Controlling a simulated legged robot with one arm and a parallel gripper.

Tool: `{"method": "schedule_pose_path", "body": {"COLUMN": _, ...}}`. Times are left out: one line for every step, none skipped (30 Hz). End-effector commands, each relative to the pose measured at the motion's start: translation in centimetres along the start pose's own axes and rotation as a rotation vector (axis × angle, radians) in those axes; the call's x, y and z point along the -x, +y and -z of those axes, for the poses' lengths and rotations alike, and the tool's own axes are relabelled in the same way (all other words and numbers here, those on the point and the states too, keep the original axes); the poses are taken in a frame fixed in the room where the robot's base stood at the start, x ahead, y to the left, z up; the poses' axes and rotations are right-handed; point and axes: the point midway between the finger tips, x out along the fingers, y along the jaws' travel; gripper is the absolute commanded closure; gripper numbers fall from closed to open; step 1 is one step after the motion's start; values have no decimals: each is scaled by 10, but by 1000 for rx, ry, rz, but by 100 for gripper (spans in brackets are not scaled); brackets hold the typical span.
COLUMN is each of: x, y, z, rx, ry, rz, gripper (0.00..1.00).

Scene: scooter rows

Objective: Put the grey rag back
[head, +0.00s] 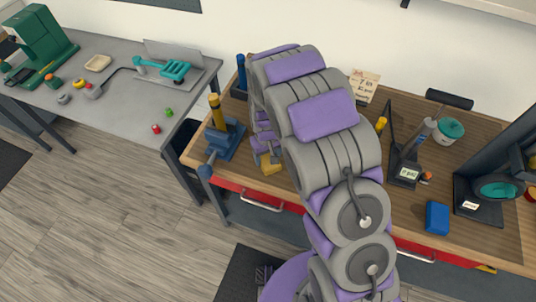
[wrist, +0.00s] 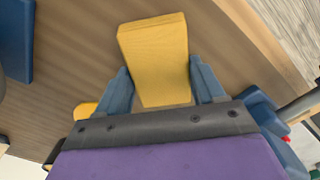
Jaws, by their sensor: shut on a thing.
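I make out no grey rag in either view. My gripper (wrist: 161,82) is shut on a yellow block (wrist: 155,55), which sits between its two blue-grey fingers in the wrist view. In the head view the yellow block (head: 271,168) shows as a small patch below my gripper (head: 266,152), over the wooden workbench (head: 400,120) near its front edge. I cannot tell whether the block touches the bench top. My arm hides the middle of the bench.
A blue vise (head: 226,138) stands at the bench's left end, close to my gripper. A blue block (head: 437,218) and a black stand (head: 404,172) are on its right part. A grey table (head: 120,95) with a green machine (head: 40,45) stands left. Floor between is clear.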

Motion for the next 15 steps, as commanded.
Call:
{"method": "schedule_pose_path", "body": {"x": -1, "y": 0, "z": 0, "rx": 0, "ry": 0, "rz": 0, "gripper": 30}}
{"method": "schedule_pose_path", "body": {"x": -1, "y": 0, "z": 0, "rx": 0, "ry": 0, "rz": 0, "gripper": 27}}
{"method": "schedule_pose_path", "body": {"x": 0, "y": 1, "z": 0, "rx": 0, "ry": 0, "rz": 1, "gripper": 23}}
{"method": "schedule_pose_path", "body": {"x": 0, "y": 1, "z": 0, "rx": 0, "ry": 0, "rz": 1, "gripper": 20}}
{"method": "schedule_pose_path", "body": {"x": 0, "y": 1, "z": 0, "rx": 0, "ry": 0, "rz": 1, "gripper": 18}}
{"method": "schedule_pose_path", "body": {"x": 0, "y": 2, "z": -1, "rx": 0, "ry": 0, "rz": 2, "gripper": 14}}
{"method": "schedule_pose_path", "body": {"x": 0, "y": 2, "z": -1, "rx": 1, "ry": 0, "rz": 2, "gripper": 11}}
{"method": "schedule_pose_path", "body": {"x": 0, "y": 3, "z": -2, "rx": 1, "ry": 0, "rz": 3, "gripper": 8}}
{"method": "schedule_pose_path", "body": {"x": 0, "y": 4, "z": -2, "rx": 0, "ry": 1, "rz": 3, "gripper": 6}}
{"method": "schedule_pose_path", "body": {"x": 0, "y": 4, "z": -2, "rx": 0, "ry": 1, "rz": 4, "gripper": 6}}
{"method": "schedule_pose_path", "body": {"x": 0, "y": 4, "z": -2, "rx": 0, "ry": 1, "rz": 4, "gripper": 6}}
{"method": "schedule_pose_path", "body": {"x": 0, "y": 4, "z": -2, "rx": 0, "ry": 1, "rz": 4, "gripper": 6}}
{"method": "schedule_pose_path", "body": {"x": 0, "y": 4, "z": -2, "rx": 0, "ry": 1, "rz": 4, "gripper": 6}}
{"method": "schedule_pose_path", "body": {"x": 0, "y": 4, "z": -2, "rx": 0, "ry": 1, "rz": 4, "gripper": 6}}
{"method": "schedule_pose_path", "body": {"x": 0, "y": 4, "z": -2, "rx": 0, "ry": 1, "rz": 3, "gripper": 6}}
